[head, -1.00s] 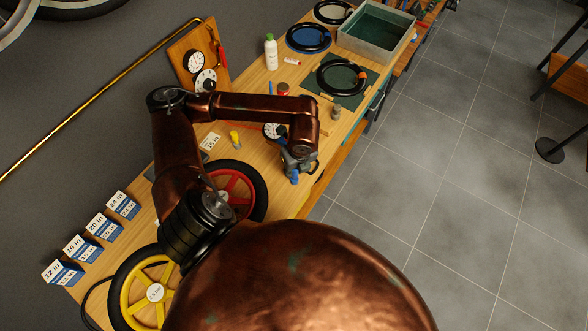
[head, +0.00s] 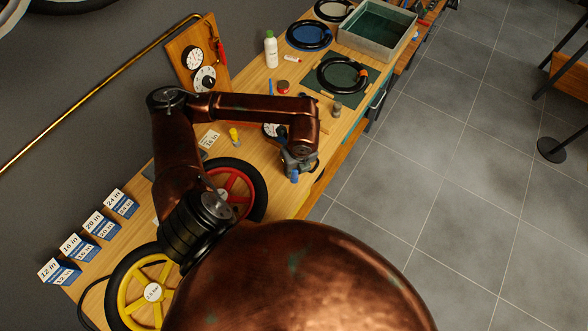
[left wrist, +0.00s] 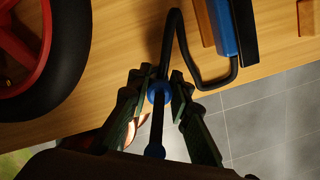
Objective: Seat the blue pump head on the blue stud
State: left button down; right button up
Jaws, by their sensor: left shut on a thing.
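My left gripper (head: 299,163) is over the front edge of the workbench in the head view. In the left wrist view its two dark fingers (left wrist: 160,100) are shut on the blue pump head (left wrist: 159,92). The pump head has a blue collar, a dark stem and a blue end (left wrist: 154,151) towards the camera. A black hose (left wrist: 178,45) runs up from it and loops to the right. In the head view a blue part (head: 295,176) shows below the gripper. I cannot make out the blue stud in either view. My right gripper is not in view.
A red-spoked wheel (head: 236,185) and a yellow-spoked wheel (head: 153,292) lie on the bench (head: 335,150). A yellow piece (head: 234,137) stands near the red wheel. A gauge board (head: 197,62) and white bottle (head: 271,50) are farther back.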

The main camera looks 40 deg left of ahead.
pick_arm(q)
jog(key=shift+f, duration=0.2)
jog(key=c, duration=1.7)
grip_release()
jog(key=shift+r, duration=0.1)
jog(key=r, duration=0.4)
jog(key=d+r, duration=0.1)
jog(key=r, duration=0.2)
jog(key=d+r, duration=0.1)
jog(key=r, duration=0.3)
jog(key=shift+s+r, duration=0.35)
jog(key=shift+f, duration=0.15)
